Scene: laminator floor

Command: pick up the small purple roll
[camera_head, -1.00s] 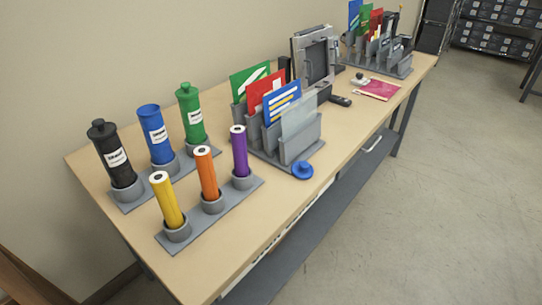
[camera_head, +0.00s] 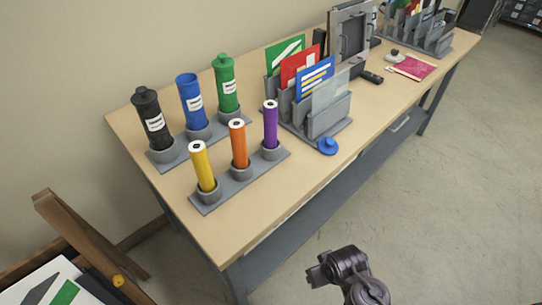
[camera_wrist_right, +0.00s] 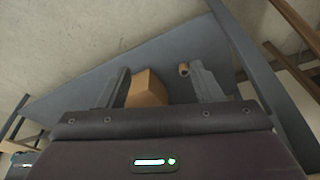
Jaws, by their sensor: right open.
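The small purple roll (camera_head: 270,124) stands upright in the right cup of the front grey holder (camera_head: 212,202) on the table, beside an orange roll (camera_head: 238,146) and a yellow roll (camera_head: 203,168). My right arm shows at the bottom of the head view, off the table's front edge and well away from the roll. In the right wrist view my right gripper (camera_wrist_right: 168,84) is open, its two fingers apart with nothing held between them. The purple roll does not show in the right wrist view. My left gripper is not in view.
A file rack (camera_head: 330,122) and a blue cap (camera_head: 328,146) are to the right. A lower shelf (camera_wrist_right: 75,85) with a cardboard box (camera_wrist_right: 147,88) shows below. A wooden frame (camera_head: 95,245) stands left.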

